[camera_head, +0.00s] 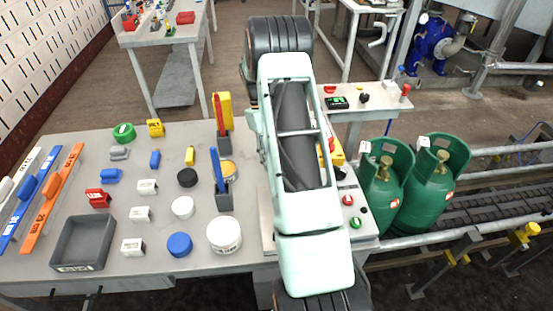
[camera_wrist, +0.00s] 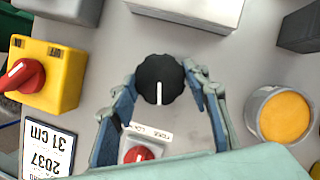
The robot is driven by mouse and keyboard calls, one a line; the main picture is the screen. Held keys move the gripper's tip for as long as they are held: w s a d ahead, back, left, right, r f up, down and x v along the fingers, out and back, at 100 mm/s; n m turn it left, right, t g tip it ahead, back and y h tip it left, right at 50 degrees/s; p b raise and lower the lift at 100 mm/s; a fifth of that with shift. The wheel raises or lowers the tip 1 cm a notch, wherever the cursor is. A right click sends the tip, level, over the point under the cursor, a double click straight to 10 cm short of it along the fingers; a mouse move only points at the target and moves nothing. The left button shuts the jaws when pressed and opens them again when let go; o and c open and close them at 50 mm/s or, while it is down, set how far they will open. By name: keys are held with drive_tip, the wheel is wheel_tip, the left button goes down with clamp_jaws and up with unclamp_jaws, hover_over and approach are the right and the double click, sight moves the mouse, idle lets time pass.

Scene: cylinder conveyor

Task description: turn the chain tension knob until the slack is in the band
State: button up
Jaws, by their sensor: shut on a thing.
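In the wrist view a round black knob (camera_wrist: 160,78) with a white pointer line sits on a grey panel. The line points toward the bottom of the picture. My gripper (camera_wrist: 162,80) has its blue-grey fingers closed on the knob's two sides. A small label (camera_wrist: 150,132) lies just below the knob; its text is too small to read surely. In the head view my arm hides the knob and the gripper. I cannot make out a slack gauge or its band. Part of the dark chain conveyor (camera_head: 490,205) shows at the right in the head view.
A smaller red knob (camera_wrist: 137,155) sits close below, between my fingers. A yellow box with a red switch (camera_wrist: 48,75) is left, an orange-topped tub (camera_wrist: 284,116) right, a white block (camera_wrist: 190,10) above. Green cylinders (camera_head: 425,190) stand right of my arm; the grey table (camera_head: 135,170) holds many small items.

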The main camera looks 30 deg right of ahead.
drive_tip(key=shift+n+h, duration=0.5)
drive_tip(key=shift+n, duration=0.7)
drive_tip(key=o, duration=1.2)
drive_tip(key=shift+c, duration=0.2)
drive_tip(key=v, duration=1.2)
drive_tip(key=shift+a+r, duration=0.1)
drive_tip(key=shift+r, duration=0.05)
